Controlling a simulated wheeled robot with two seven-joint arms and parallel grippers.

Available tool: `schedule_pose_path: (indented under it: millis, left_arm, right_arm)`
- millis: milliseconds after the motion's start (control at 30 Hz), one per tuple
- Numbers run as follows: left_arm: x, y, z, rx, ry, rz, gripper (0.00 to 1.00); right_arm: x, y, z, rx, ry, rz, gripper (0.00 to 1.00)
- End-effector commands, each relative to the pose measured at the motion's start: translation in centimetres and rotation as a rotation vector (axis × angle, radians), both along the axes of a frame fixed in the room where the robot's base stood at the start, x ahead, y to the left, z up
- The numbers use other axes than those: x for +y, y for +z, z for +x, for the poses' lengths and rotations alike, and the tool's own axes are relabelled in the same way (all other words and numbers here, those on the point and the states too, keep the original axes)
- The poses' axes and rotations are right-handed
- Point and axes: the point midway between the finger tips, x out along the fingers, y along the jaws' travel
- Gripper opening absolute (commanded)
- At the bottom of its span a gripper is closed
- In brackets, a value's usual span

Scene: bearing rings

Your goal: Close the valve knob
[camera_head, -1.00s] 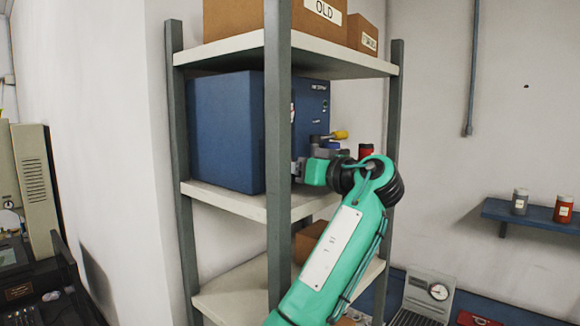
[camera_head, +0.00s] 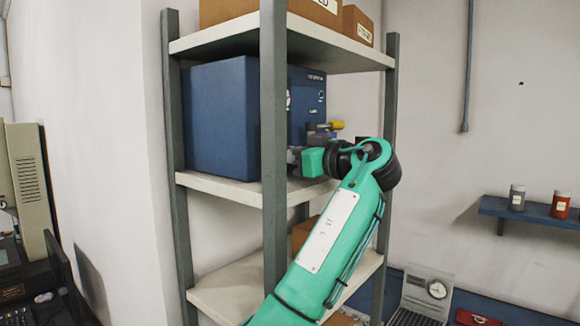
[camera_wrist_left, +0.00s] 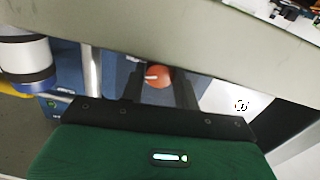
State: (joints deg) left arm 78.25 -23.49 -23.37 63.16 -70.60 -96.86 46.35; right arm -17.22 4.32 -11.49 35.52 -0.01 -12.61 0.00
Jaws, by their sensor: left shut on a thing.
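A blue box-shaped unit (camera_head: 222,120) stands on the middle shelf, with fittings on its front side, one with a yellow end (camera_head: 330,125). A round orange-red knob (camera_wrist_left: 157,74) shows in the left wrist view between the two dark fingers of my left gripper (camera_wrist_left: 158,88), which is shut on it. In the head view the green arm reaches up to the unit's front, and its fingertips are largely hidden behind the shelf's front post. The knob is not clearly visible there. My right gripper is not in view.
The grey shelf post (camera_head: 273,150) stands close in front of the gripper. Cardboard boxes (camera_head: 357,26) sit on the top shelf. A white and blue cylinder (camera_wrist_left: 28,58) is close on the left in the wrist view. Jars (camera_head: 517,198) stand on a wall shelf at the right.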

Motion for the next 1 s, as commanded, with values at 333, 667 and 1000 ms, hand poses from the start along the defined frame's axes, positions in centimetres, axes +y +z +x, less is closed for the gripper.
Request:
schedule_pose_path:
  millis: [333, 667, 1000]
  left_arm:
    - [0.0, -0.2, 0.0, -0.184, 0.0, -0.133, 0.08]
    - [0.0, -0.1, 0.1, -0.262, 0.0, -0.191, 0.08]
    - [0.0, 0.0, 0.1, -0.269, 0.0, -0.197, 0.08]
  right_arm:
    - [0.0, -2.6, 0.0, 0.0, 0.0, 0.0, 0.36]
    - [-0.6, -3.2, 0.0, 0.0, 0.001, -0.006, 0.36]
    - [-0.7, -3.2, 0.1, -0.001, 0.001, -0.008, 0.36]
